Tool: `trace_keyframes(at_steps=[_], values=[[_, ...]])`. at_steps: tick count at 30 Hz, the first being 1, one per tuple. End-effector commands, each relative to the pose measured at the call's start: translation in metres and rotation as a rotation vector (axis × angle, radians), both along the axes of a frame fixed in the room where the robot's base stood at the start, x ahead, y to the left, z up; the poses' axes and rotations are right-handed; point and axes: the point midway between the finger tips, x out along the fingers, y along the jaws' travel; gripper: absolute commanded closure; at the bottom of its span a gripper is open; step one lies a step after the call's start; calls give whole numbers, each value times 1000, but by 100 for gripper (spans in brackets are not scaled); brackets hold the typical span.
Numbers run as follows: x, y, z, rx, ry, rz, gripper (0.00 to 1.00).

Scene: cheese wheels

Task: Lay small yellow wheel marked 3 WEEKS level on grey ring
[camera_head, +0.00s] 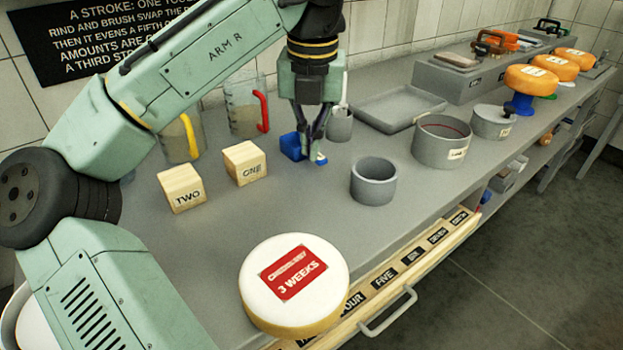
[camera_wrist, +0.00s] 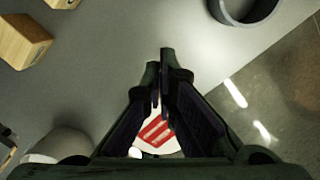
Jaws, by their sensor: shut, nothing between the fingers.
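The small yellow wheel (camera_head: 262,258), with a pale top and a red label reading 3 WEEKS, lies flat at the near edge of the bench. In the wrist view the wheel (camera_wrist: 165,143) shows partly behind the fingers. The grey ring (camera_head: 374,188), an open hollow cylinder, stands upright on the bench, apart from the wheel; its rim also shows at the top of the wrist view (camera_wrist: 229,16). My gripper (camera_head: 313,158) is shut and empty, beyond the wheel and left of the ring, in front of a blue object. It also shows in the wrist view (camera_wrist: 165,62).
Wooden blocks marked TWO (camera_head: 181,189) and ONE (camera_head: 245,163) stand left of my gripper. Measuring jugs (camera_head: 240,105) stand behind. A larger grey pot (camera_head: 440,150) and a tray (camera_head: 385,115) lie right.

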Motion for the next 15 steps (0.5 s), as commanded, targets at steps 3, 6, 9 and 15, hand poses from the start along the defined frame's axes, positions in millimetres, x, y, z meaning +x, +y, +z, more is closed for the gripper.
trace_keyframes(at_steps=[3, 6, 9, 15], values=[[-13, 12, -14, -11, 96, -14, 100], [-16, 14, -21, -18, 119, -21, 100], [-16, 13, -33, -18, 120, -23, 100], [-17, 14, -70, -14, 119, -19, 100]])
